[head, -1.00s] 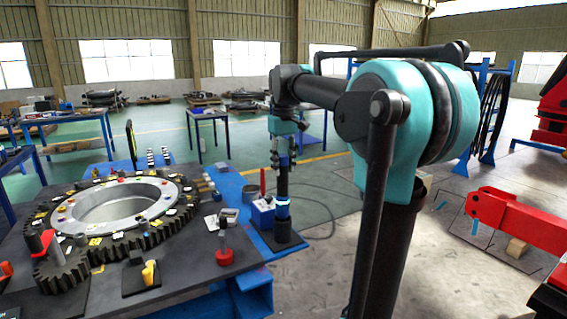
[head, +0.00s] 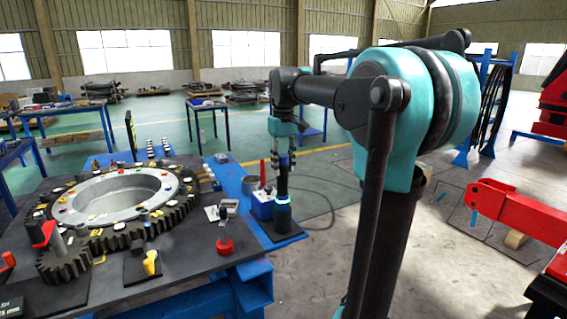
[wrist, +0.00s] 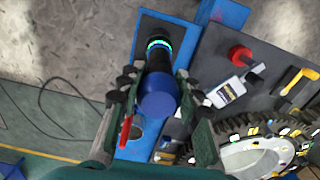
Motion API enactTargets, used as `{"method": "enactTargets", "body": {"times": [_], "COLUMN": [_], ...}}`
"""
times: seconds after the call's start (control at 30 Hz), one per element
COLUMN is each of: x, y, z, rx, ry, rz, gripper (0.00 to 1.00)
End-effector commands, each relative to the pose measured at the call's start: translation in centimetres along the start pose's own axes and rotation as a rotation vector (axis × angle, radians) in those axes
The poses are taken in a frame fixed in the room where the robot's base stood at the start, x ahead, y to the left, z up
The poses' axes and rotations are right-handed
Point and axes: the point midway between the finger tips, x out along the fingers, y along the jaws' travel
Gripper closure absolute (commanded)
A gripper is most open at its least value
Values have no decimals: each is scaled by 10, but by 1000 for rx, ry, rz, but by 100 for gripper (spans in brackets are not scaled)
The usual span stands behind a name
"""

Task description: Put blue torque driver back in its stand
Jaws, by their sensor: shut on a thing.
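The blue torque driver (wrist: 158,98) shows in the wrist view as a round blue end on a dark body. It also shows upright in the head view (head: 283,184). My gripper (head: 283,158) is shut on its upper part; in the wrist view its fingers (wrist: 157,100) flank the blue end. The stand is a black base plate (head: 287,236) with a dark upright holder and a glowing cyan ring (head: 283,200). The driver's lower end lines up with the ring, and its tip is hidden. I cannot tell how deep it sits.
A blue box (head: 261,206) stands close left of the stand. A red tool (head: 224,245) and a large gear ring (head: 110,206) occupy the dark table to the left. A cable (head: 325,205) lies on the floor to the right, where the floor is otherwise open.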

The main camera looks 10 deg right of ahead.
Motion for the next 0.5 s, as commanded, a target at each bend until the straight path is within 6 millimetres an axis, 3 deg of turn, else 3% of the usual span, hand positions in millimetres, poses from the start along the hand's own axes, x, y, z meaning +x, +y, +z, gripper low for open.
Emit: {"method": "enactTargets", "body": {"times": [0.27,0.3,0.5], "x": [9,8,8], "y": [0,0,0], "z": [0,0,0], "rx": [0,0,0], "ry": [0,0,0], "rz": [0,0,0], "gripper": [100,63,42]}}
